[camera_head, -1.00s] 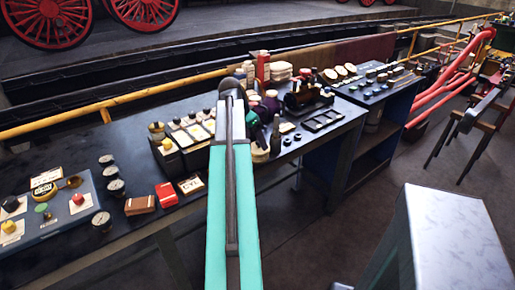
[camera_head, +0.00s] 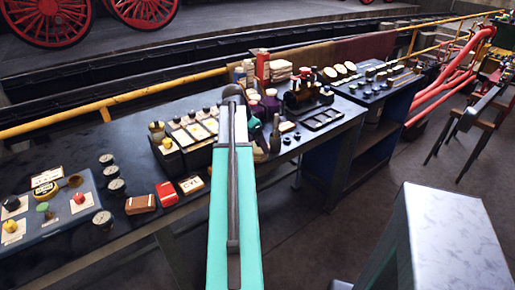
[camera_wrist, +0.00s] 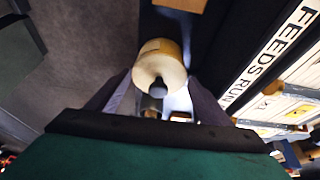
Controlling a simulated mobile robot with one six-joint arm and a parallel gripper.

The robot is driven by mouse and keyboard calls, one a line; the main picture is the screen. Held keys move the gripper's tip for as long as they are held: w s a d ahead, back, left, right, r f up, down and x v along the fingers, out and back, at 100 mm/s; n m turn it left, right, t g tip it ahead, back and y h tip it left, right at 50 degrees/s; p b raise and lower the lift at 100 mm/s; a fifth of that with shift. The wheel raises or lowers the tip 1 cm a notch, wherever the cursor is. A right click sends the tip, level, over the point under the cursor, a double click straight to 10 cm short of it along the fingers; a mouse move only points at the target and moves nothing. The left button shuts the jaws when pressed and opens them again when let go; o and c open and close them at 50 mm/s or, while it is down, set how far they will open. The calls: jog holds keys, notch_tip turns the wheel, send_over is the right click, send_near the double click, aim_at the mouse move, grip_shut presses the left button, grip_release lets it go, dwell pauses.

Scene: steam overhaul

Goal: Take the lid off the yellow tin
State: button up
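A rounded cream-yellow tin (camera_wrist: 160,64) shows in the wrist view, with a dark round knob (camera_wrist: 157,88) on its near side.
A card box with labelled tabs (camera_head: 190,130) stands left of my arm; its lettering (camera_wrist: 270,55) shows close on the right in the wrist view. Several jars and bottles (camera_head: 271,103) crowd the bench right of my arm. Gauges (camera_head: 116,187) and a red box (camera_head: 167,193) lie nearer.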

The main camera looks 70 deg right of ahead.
jog(key=c, duration=0.5)
jog(key=shift+c, duration=0.2)
jog(key=shift+r, duration=0.2)
jog(key=shift+r+b, duration=0.5)
jog(key=shift+r, duration=0.85)
jog(key=shift+a+r, duration=0.15)
jog(key=shift+r, duration=0.05)
jog(key=s+a+r+b, duration=0.1)
jog(key=s+a+b, duration=0.2)
jog(key=a, duration=1.2)
jog(key=shift+s+a+r, duration=0.15)
jog(key=shift+a+r, duration=0.05)
jog(key=shift+r, duration=0.05)
